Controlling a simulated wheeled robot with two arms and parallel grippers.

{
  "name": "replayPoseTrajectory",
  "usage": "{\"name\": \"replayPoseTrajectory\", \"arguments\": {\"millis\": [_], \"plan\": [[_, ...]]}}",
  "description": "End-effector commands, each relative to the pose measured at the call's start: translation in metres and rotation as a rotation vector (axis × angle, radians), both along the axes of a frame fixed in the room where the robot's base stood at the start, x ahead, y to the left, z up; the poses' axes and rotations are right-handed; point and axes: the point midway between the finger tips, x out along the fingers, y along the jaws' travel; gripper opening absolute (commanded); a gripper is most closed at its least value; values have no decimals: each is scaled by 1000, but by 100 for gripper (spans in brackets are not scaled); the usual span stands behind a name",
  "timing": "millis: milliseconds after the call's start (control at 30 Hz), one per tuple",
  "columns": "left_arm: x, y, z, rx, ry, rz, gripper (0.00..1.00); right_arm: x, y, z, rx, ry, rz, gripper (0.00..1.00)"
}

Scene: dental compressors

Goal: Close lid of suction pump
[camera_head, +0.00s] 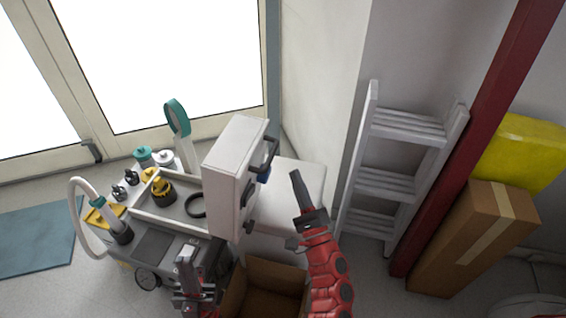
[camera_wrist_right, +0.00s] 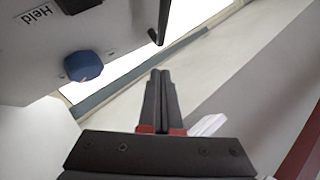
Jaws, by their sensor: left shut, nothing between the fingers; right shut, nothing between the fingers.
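The suction pump (camera_head: 160,243) stands at the left in the head view, with hoses, jars and a yellow-topped black part on it. Its white lid (camera_head: 228,172) stands open, roughly upright at the right side of the open compartment. My right gripper (camera_head: 296,178) is shut and empty, to the right of the lid and apart from it. In the right wrist view its closed fingers (camera_wrist_right: 160,95) point toward a dark handle (camera_wrist_right: 161,25), with a blue knob (camera_wrist_right: 83,66) on the lid's face at the left. My left gripper (camera_head: 186,255) is shut and empty near the pump's front.
An open cardboard box (camera_head: 268,288) sits on the floor below my right arm. A white ladder (camera_head: 400,170), a red post (camera_head: 470,150) and a tall carton (camera_head: 475,240) stand at the right. A glass door (camera_head: 170,60) is behind the pump.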

Motion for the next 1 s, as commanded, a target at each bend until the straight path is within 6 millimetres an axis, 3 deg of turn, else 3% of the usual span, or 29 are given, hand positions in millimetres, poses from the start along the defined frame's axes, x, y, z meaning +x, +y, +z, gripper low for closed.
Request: {"name": "replayPoseTrajectory", "arguments": {"millis": [100,300,833,1000], "plan": [[0,0,-2,0,0,0,0,20,9,12,-2,-3,5,0],[0,0,1,0,-1,0,0,24,28,31,-1,-1,2,0],[0,0,2,0,0,0,0,27,34,36,-2,4,-2,0],[0,0,11,0,0,0,0,28,40,44,-23,10,0,0]]}}
